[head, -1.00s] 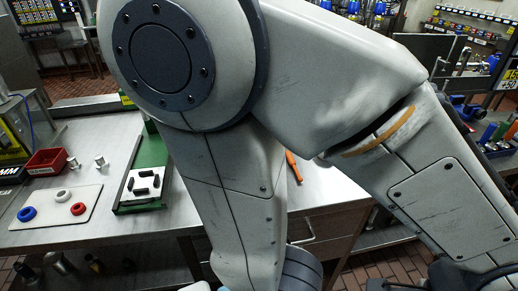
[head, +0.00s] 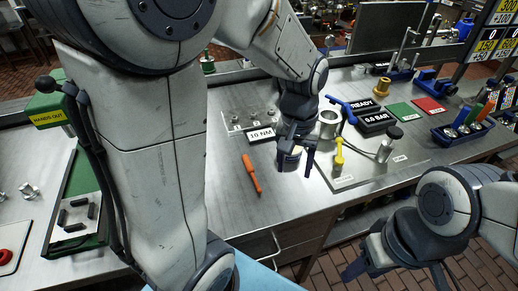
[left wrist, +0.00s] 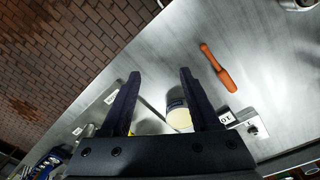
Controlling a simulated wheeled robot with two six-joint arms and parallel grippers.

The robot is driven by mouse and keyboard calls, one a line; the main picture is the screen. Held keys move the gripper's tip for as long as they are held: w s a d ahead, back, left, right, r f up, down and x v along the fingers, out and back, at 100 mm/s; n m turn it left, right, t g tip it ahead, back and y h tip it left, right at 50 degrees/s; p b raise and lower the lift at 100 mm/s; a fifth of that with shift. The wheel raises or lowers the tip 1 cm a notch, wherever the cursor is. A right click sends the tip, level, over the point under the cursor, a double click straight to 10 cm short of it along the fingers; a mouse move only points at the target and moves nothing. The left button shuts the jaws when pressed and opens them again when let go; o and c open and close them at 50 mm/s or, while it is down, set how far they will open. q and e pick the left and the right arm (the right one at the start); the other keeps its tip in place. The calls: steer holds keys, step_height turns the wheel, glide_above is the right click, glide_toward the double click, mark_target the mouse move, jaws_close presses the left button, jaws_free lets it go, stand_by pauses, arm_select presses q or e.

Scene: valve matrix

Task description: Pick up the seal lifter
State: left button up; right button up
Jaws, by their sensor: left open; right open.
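An orange tool with a thick handle and a thinner end, which I take for the seal lifter (head: 251,174), lies on the steel bench, left of my left gripper (head: 297,166). It also shows in the left wrist view (left wrist: 218,68), to the right of the fingers and outside them. My left gripper (left wrist: 160,76) is open and points down over the bench, with nothing held. My right gripper (head: 396,274) is open and empty at the lower right, in front of the bench.
A 10 NM sign (head: 262,134) stands behind the orange tool. A plate (head: 350,181) with a yellow-handled part (head: 339,155) and a metal ring (head: 329,124) lies to the right. A green fixture (head: 62,195) is at left.

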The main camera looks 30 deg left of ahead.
arm_select(q)
steer(key=w+a+n+p, duration=0.1)
steer(key=w+a+n, duration=0.25)
steer(key=a, duration=0.45)
steer(key=w+a+n, duration=0.2)
steer(key=a+n, duration=0.2)
steer(key=a, duration=0.3)
glide_above(247, 161)
step_height(247, 161, down, 6)
steer(key=shift+w+d+r, duration=0.1)
steer(key=shift+f+p, duration=0.7)
steer(key=shift+f, duration=2.05)
jaws_close()
